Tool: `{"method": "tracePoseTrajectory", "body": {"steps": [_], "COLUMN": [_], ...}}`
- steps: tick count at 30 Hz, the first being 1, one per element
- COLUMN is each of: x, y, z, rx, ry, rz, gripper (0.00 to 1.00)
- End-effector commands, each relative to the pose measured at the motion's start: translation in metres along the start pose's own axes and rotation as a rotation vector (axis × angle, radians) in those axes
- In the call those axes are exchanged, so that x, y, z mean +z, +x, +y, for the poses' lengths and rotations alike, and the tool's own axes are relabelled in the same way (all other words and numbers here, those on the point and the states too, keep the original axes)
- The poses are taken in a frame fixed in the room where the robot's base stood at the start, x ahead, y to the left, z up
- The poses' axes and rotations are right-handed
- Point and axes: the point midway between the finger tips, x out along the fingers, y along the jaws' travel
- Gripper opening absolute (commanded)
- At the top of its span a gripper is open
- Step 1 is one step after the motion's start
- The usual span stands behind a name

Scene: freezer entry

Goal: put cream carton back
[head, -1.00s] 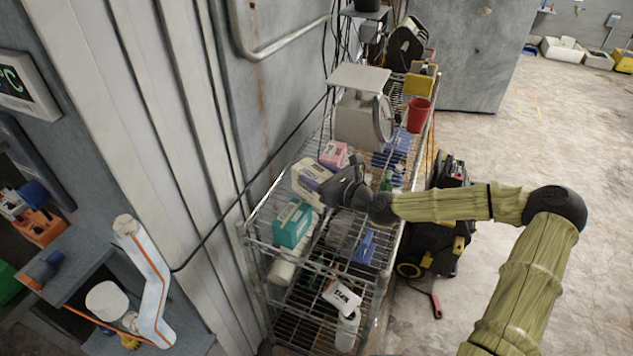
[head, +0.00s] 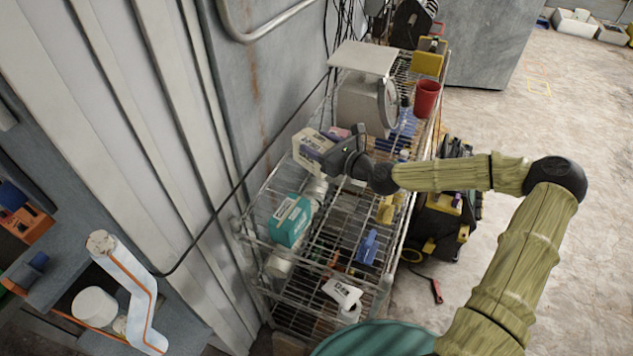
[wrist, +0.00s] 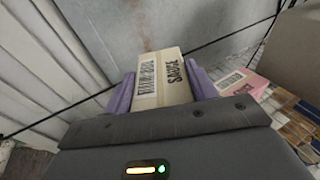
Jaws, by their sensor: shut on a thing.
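The cream carton (head: 305,155) is held in my gripper (head: 320,147) above the upper wire shelf (head: 262,200), near the wall side. In the wrist view the carton (wrist: 163,70) sits between the two purple fingers of my gripper (wrist: 165,88), which are shut on its sides. Its visible face carries a barcode label and the word "SAUCE". Whether its underside touches the shelf cannot be told.
A teal carton (head: 289,222) lies on the shelf nearer to me. A pink carton (wrist: 243,83) is just right of the held carton. A scale (head: 362,103) and red cup (head: 426,98) stand farther back. The wall is close behind.

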Motion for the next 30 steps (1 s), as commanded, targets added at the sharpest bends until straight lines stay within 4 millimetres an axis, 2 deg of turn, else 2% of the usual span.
{"method": "tracePoseTrajectory", "body": {"steps": [10, 23, 30], "x": [-0.050, -0.060, -0.088], "y": [0.008, 0.009, 0.013], "z": [0.000, -0.001, -0.001], "rx": [0.000, -0.001, -0.003], "ry": [0.002, 0.000, 0.001], "rz": [-0.002, -0.003, -0.002], "gripper": [0.07, 0.07, 0.07]}}
